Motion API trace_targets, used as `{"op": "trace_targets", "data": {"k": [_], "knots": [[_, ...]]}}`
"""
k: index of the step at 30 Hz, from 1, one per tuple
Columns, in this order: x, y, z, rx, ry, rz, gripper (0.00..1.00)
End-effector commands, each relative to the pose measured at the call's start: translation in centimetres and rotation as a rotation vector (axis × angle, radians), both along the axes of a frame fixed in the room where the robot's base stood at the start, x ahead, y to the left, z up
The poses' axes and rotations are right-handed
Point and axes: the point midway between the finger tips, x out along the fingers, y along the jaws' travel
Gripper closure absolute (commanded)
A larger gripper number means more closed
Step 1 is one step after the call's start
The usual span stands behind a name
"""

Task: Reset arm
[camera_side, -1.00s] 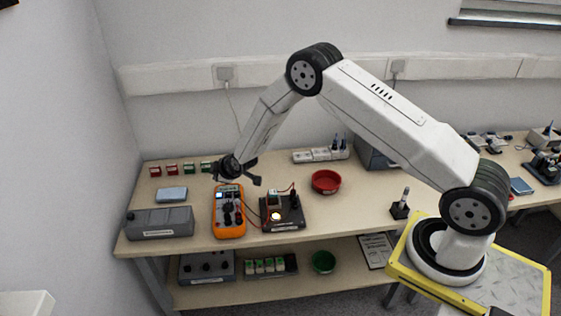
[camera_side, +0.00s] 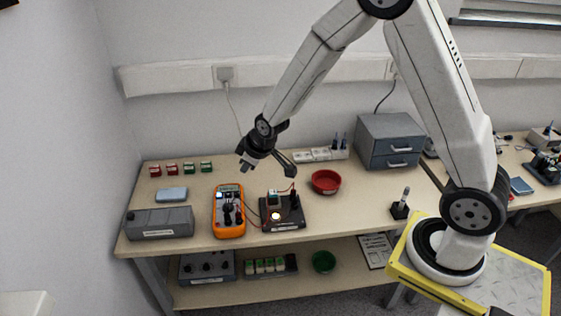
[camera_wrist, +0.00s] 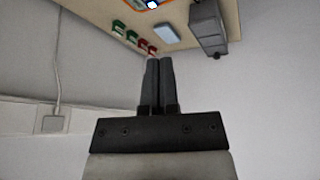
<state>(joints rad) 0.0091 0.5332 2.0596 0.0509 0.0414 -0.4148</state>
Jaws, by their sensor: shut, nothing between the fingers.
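My gripper (camera_side: 244,162) is in the air above the bench, over the area behind the orange multimeter (camera_side: 229,211). In the wrist view my gripper (camera_wrist: 159,62) has its two dark fingers side by side, shut with nothing between them. The white arm is raised and bent, with its elbow at the top edge of the side view. The multimeter stands on the bench beside a dark test fixture (camera_side: 284,222) with a lit yellow lamp and red leads. My gripper touches none of these.
The bench (camera_side: 180,246) also holds a red bowl (camera_side: 326,181), a grey drawer cabinet (camera_side: 392,141), a grey case (camera_side: 160,222), a light blue box (camera_side: 172,194) and several small red and green blocks (camera_side: 188,168). A pen holder (camera_side: 400,207) stands near my base. The air around my gripper is clear.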

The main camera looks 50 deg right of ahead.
Motion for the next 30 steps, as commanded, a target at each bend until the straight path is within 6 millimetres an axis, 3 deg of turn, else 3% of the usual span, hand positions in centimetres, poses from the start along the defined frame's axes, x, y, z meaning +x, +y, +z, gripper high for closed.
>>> {"op": "trace_targets", "data": {"k": [9,18,24,30], "knots": [[-8.7,0.3,3.3,0.075,0.125,-0.145,1.00],[-16.5,0.4,4.6,0.121,0.233,-0.281,1.00],[-19.0,0.4,4.8,0.129,0.267,-0.326,1.00],[-19.4,0.4,4.8,0.131,0.275,-0.334,1.00]]}}
